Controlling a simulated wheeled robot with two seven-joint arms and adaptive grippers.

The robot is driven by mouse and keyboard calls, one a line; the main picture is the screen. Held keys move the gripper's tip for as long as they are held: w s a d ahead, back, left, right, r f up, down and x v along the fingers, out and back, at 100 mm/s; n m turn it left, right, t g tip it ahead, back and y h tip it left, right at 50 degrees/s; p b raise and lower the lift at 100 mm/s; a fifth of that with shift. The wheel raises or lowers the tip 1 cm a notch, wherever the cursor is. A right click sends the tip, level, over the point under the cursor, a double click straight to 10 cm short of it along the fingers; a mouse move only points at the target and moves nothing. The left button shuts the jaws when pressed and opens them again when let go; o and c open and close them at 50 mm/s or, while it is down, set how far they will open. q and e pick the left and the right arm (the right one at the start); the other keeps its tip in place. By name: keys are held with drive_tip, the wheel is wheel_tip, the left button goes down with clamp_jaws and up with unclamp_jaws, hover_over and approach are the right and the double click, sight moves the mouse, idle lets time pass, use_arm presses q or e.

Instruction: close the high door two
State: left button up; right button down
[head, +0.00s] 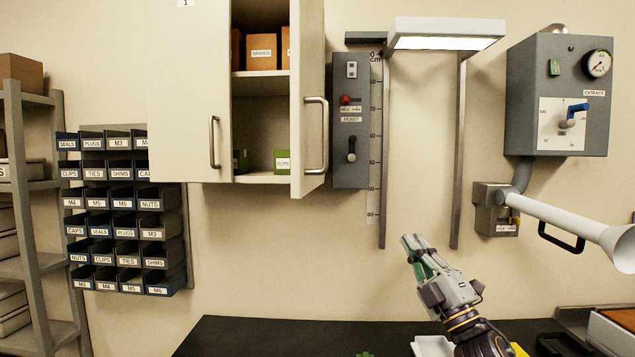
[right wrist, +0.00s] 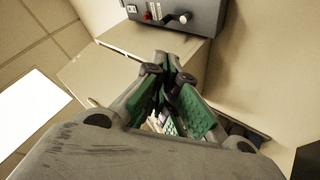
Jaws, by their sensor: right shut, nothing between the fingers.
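The high cabinet's right-hand door (head: 308,60) stands open, swung out from the cabinet, with its handle (head: 326,135) on the side facing right. Its number is not visible. The left door (head: 188,95), marked 1, is shut. The open half shows shelves (head: 262,84) with boxes. My right gripper (head: 412,242) is shut and empty, below and to the right of the open door and apart from it. In the right wrist view its green-padded fingers (right wrist: 168,72) are together. My left gripper is not in view.
A grey control box (head: 351,120) hangs just right of the open door and also shows in the right wrist view (right wrist: 178,12). A lamp (head: 448,34) and a grey extract unit (head: 558,75) are farther right. A dark bench (head: 270,335) lies below. Labelled bins (head: 125,225) hang at left.

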sight(301, 181)
drive_tip(key=s+a+r+n+g+y, duration=0.3)
drive_tip(key=s+r+n+g, duration=0.2)
drive_tip(key=n+g, duration=0.5)
drive_tip(key=s+a+r+n+g+y, duration=0.3)
drive_tip(key=s+r+n+g, duration=0.3)
drive_tip(key=n, duration=1.5)
drive_tip(key=shift+a+r+n+g+y, duration=0.35)
drive_tip(key=shift+r+g, duration=1.45)
drive_tip(key=shift+g, duration=0.6)
drive_tip(key=a+p, duration=0.1)
drive_tip(key=a, duration=0.3)
drive_tip(key=w+a+p, duration=0.1)
drive_tip(key=a+p, duration=0.1)
drive_tip(key=a, duration=0.3)
drive_tip(key=w+a+p, duration=0.1)
drive_tip(key=a, duration=0.3)
drive_tip(key=shift+a+p, duration=0.25)
drive_tip(key=shift+p, duration=0.05)
drive_tip(key=shift+a, duration=0.1)
